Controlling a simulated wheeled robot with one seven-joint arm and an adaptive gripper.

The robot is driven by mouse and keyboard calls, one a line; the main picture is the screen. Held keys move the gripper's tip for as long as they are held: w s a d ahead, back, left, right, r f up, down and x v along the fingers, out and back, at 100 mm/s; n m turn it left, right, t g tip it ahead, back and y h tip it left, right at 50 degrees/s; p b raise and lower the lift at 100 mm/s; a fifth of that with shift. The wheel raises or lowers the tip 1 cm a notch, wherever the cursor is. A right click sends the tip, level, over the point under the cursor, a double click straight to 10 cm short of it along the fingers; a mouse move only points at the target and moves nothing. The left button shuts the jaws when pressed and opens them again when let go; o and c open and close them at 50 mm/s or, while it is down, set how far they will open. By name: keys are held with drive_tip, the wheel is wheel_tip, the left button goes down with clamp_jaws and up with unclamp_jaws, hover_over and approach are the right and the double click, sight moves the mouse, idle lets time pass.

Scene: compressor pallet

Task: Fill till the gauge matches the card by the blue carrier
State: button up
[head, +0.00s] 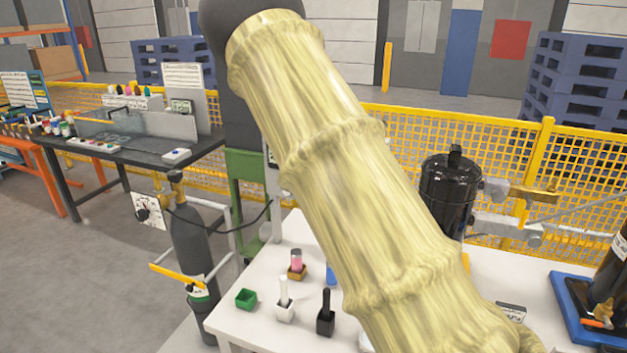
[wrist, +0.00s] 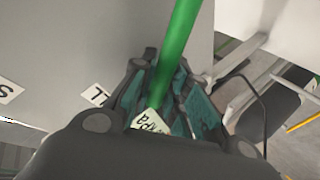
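In the wrist view my gripper (wrist: 168,72) has its teal-padded fingers close around a green bar (wrist: 182,40) and looks shut on it. A white piece lettered "MPa" (wrist: 150,122) shows between the fingers, mostly hidden. A round gauge on a white plate (head: 147,210) is beside a grey gas cylinder (head: 192,245) at left in the head view; its reading is too small to tell. A blue carrier (head: 565,292) at the right holds a dark cylinder (head: 612,265). My sleeved arm hides my gripper in the head view.
On the white table (head: 255,330) are an empty green holder (head: 246,299), white and black holders with handles, and a brown holder with a pink piece. A black compressor tank (head: 448,190) stands behind. Cut-off labels, "LL" and "S", show on a grey surface (wrist: 70,60).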

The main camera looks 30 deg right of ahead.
drive_tip(key=shift+o, duration=1.4)
drive_tip(key=v, duration=1.2)
